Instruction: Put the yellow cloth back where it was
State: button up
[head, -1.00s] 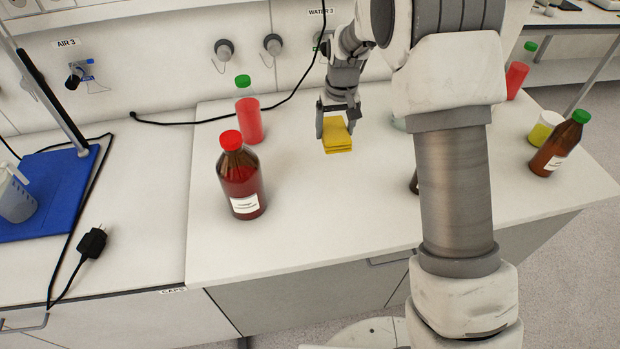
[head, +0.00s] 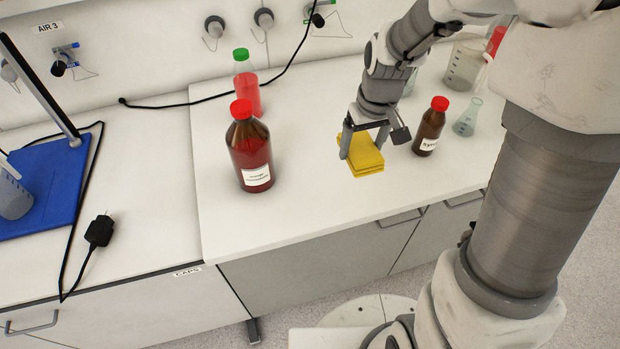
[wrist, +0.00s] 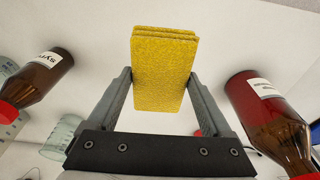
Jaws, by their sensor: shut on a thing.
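The yellow cloth (head: 364,158) is a folded, layered block between the fingers of my gripper (head: 364,142). In the wrist view the cloth (wrist: 164,70) sits between the two fingertips of my gripper (wrist: 160,82), which is shut on it. The cloth is over the white bench top, left of the small brown bottle with a red cap (head: 430,127). I cannot tell whether its underside touches the bench.
A large red-capped brown bottle (head: 250,150) stands left of the cloth, with a green-capped red bottle (head: 247,85) behind it. A small flask (head: 467,118) and a beaker (head: 462,68) stand to the right. The front bench top (head: 300,225) is clear.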

send_over(312, 182)
jog(key=f, duration=0.6)
jog(key=shift+s+d, duration=0.1)
jog(key=shift+s, duration=0.15)
jog(key=shift+f+p, duration=0.35)
jog(key=shift+f, duration=1.65)
jog(key=shift+f+b, duration=0.25)
jog(key=shift+b, duration=0.05)
jog(key=o, duration=1.1)
jog(key=shift+r, duration=0.1)
